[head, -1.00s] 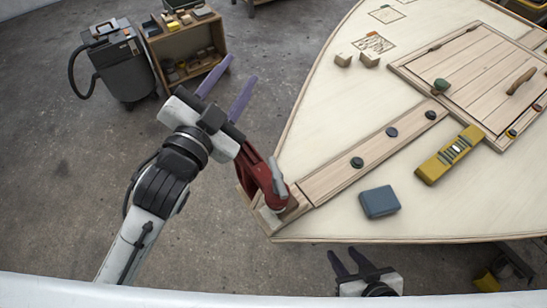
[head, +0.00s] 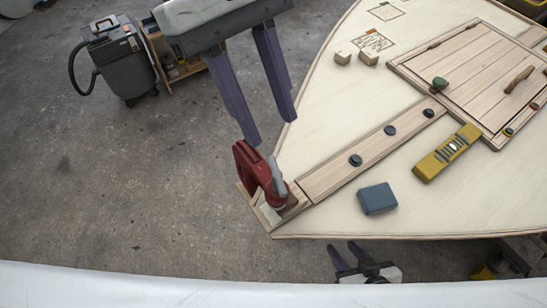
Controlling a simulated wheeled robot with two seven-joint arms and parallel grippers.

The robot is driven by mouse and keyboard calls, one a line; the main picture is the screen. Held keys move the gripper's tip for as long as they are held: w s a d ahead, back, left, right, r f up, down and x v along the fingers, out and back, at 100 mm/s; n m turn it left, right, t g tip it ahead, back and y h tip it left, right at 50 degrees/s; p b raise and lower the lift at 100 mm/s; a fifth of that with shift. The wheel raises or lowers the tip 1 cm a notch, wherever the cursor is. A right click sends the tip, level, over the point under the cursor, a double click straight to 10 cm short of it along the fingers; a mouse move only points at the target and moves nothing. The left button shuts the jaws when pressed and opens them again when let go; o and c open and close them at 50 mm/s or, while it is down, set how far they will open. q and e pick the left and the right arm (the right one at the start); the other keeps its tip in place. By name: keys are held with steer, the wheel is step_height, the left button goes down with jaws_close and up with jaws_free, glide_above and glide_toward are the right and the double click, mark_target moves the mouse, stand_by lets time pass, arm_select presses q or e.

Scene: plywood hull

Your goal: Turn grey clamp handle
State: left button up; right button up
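A red clamp (head: 248,166) grips the left corner of the plywood hull, at the end of a long wooden strip (head: 334,173). Its grey handle (head: 276,184) stands up on the clamp's right side. My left gripper (head: 270,133) is open and empty, its two purple fingers hanging down above the clamp. The left fingertip is close above the clamp; I cannot tell whether it touches. My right gripper (head: 346,251) is open and empty at the bottom, near the hull's front edge.
On the hull (head: 325,100) lie a blue block (head: 378,199), a yellow tool (head: 447,152), two small wooden blocks (head: 369,56) and a framed plank panel (head: 480,70). Dark round knobs (head: 390,130) sit on the strip. A grey machine (head: 113,60) stands on the floor.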

mark_target(277, 174)
arm_select(q)
steer(key=shift+y, duration=0.4)
steer(key=x, duration=0.6)
steer(key=w+a+p+x, duration=0.1)
steer(key=x, duration=0.2)
steer(key=shift+s+f, duration=0.15)
steer(key=shift+f, duration=0.45)
